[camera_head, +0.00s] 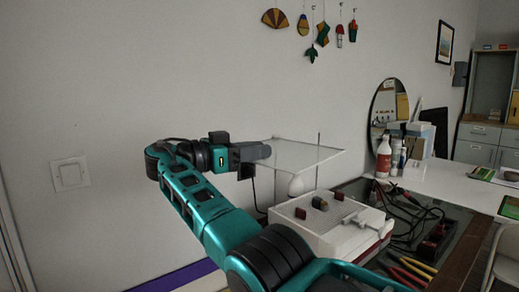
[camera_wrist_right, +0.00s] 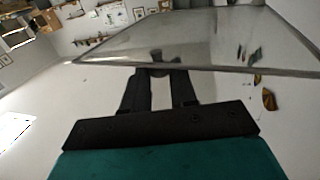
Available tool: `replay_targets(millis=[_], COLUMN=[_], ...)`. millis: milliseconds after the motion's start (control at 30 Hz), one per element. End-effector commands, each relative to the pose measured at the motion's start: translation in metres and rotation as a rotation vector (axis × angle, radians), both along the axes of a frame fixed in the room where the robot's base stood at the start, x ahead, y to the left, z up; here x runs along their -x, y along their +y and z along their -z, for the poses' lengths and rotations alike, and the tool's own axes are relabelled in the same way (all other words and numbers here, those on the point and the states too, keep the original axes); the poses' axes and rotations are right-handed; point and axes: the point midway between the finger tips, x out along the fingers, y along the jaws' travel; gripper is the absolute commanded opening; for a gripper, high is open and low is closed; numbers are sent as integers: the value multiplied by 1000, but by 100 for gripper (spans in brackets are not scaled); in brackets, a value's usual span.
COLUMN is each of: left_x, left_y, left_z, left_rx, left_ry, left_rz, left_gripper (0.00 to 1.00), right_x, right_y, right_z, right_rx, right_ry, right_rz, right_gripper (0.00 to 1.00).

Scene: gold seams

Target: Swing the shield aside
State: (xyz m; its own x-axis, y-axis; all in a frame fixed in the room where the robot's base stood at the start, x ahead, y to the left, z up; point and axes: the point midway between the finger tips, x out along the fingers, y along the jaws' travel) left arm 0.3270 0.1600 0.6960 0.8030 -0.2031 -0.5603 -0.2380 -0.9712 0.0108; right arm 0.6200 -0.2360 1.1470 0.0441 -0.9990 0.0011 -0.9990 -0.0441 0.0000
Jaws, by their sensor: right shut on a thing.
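The shield is a clear flat panel (camera_head: 305,153) above a white machine (camera_head: 325,225), with a thin upright rod near its far side. My right gripper (camera_head: 262,153) is at the panel's left edge in the head view and is shut on it. In the right wrist view the panel (camera_wrist_right: 205,35) spans the top, and the two dark fingers (camera_wrist_right: 158,75) meet its near edge. The exact grip on the edge is hard to make out. My left gripper is not in view.
The machine carries small red and dark knobs on top. Cables, a red object and coloured pencils (camera_head: 410,270) lie on the dark bench right of it. A red-and-white bottle (camera_head: 383,157) stands behind on the white counter. The wall is close on the left.

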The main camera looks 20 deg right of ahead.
Motion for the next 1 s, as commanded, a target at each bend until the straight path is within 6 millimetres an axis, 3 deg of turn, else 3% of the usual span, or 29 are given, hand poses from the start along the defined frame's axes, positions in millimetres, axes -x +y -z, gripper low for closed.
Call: replay_targets(millis=[567, 600, 800, 1000], left_x=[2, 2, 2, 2], left_y=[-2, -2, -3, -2], left_z=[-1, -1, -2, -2], left_rx=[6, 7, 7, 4], left_ry=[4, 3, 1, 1], left_rz=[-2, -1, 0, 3], left_gripper=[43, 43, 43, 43], right_x=[0, 0, 0, 0], right_y=[2, 2, 2, 2], right_z=[-1, -1, 0, 0], right_rx=[-1, -1, -1, -1], right_ry=[-1, -1, -1, 0], right_rz=[7, 7, 8, 8], right_gripper=[0, 31, 50, 51])
